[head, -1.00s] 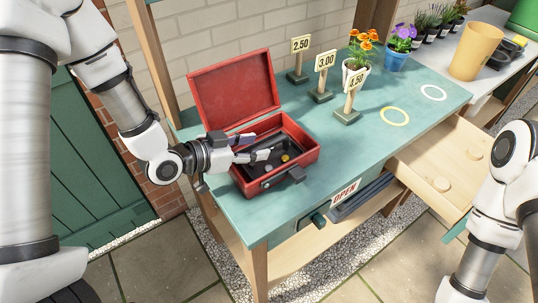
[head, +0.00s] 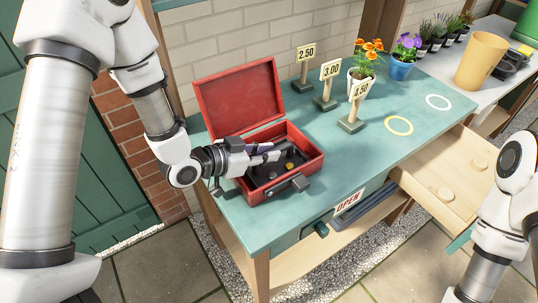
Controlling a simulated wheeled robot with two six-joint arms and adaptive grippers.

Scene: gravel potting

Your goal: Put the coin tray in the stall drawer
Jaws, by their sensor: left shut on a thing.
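The coin tray (head: 296,157) is dark, with a few coins in it, and sits inside the open red cash box (head: 304,170) on the teal stall counter. My left gripper (head: 270,154) reaches into the box from the left and is shut on the tray's left part; the fingers hide the exact grip. The tray still appears to be within the box walls. The stall drawer (head: 437,165) is pulled open at the right, below the counter, with two round pale discs on its wooden floor. My right arm stands at the right edge; its gripper is out of view.
The box's raised lid (head: 240,98) stands behind the tray. Price signs (head: 350,118), an orange-flowered pot (head: 362,78) and a purple-flowered pot (head: 402,68) stand further back. The counter (head: 345,165) is clear between box and drawer, with painted rings (head: 398,126) near its right end.

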